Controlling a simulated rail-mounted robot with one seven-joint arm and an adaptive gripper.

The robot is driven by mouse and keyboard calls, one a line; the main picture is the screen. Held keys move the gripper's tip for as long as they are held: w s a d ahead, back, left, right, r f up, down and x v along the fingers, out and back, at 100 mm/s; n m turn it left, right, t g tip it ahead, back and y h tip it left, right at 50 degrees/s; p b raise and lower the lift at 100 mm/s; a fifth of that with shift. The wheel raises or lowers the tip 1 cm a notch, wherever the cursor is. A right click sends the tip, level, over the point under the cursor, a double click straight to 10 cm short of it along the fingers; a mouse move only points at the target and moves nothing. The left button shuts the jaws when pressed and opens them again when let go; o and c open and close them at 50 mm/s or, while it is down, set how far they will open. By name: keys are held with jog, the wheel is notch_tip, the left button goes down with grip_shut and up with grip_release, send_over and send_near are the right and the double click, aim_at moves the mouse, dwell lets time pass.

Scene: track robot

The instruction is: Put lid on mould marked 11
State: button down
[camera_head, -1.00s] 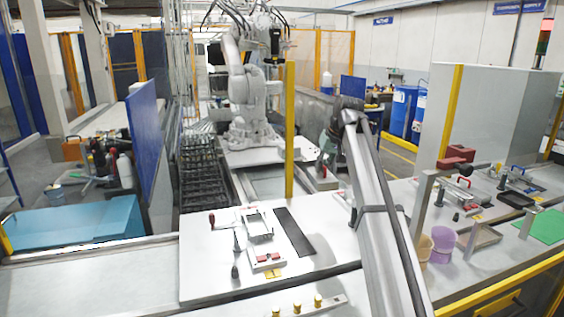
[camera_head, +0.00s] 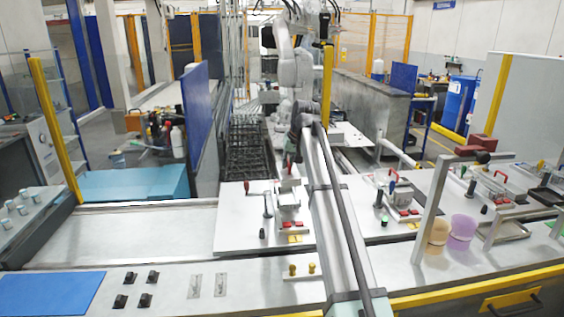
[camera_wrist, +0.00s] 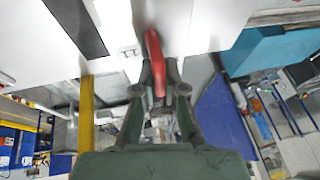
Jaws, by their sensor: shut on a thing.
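My gripper (camera_head: 291,158) is shut on the red handle (camera_wrist: 154,58) of the lid; in the wrist view the handle sits between the fingertips (camera_wrist: 160,88). A pale grey plate (camera_wrist: 170,18) behind the handle looks like the lid body. In the head view my gripper is above the left work plate, over or just behind the pale mould (camera_head: 289,199); the gap between lid and mould cannot be judged. Red clamps (camera_head: 292,225) and a yellow label (camera_head: 295,239) lie at the mould's front. The number is too small to read.
A red-handled tool (camera_head: 247,187) and a dark-based post (camera_head: 268,206) stand left of the mould. A second station with red clamps (camera_head: 404,214) is to the right. A yellow post (camera_head: 327,85) rises behind. Orange and purple cups (camera_head: 461,229) stand farther right.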

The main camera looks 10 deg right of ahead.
aim_at(287, 174)
jog(key=shift+a, duration=0.2)
jog(key=shift+f, duration=0.1)
jog(key=shift+d+f+b, duration=0.1)
jog(key=shift+f+b, duration=1.25)
jog(key=shift+f, duration=0.85)
jog(key=shift+f+p, duration=0.3)
jog(key=shift+f, duration=0.75)
dwell(0.5)
jog(key=c, duration=1.2)
grip_release()
